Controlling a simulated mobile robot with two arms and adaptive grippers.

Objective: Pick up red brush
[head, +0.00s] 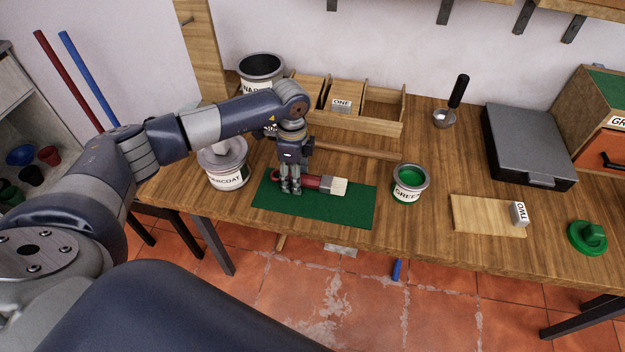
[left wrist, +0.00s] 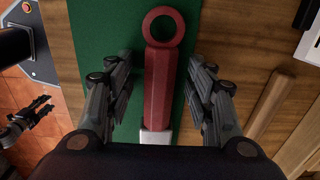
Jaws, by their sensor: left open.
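The red brush (head: 325,184) lies on a green mat (head: 317,212) on the wooden table, with its pale bristles pointing right and its handle ring to the left. My left gripper (head: 291,187) is at the brush handle, pointing down from above. In the left wrist view the red brush (left wrist: 160,85) runs between the two open fingers of my left gripper (left wrist: 160,95), with a gap on each side. The ring end is at the top of that view, and the bristles are hidden below. My right gripper (left wrist: 38,110) shows, small and dark, at the left edge of the left wrist view.
A green paint tin (head: 408,184) stands right of the mat. An undercoat tin (head: 225,172) stands to the left, close to my arm. A wooden stick (head: 355,149) lies behind the mat. A wooden board (head: 482,215) and a dark case (head: 528,147) are farther right.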

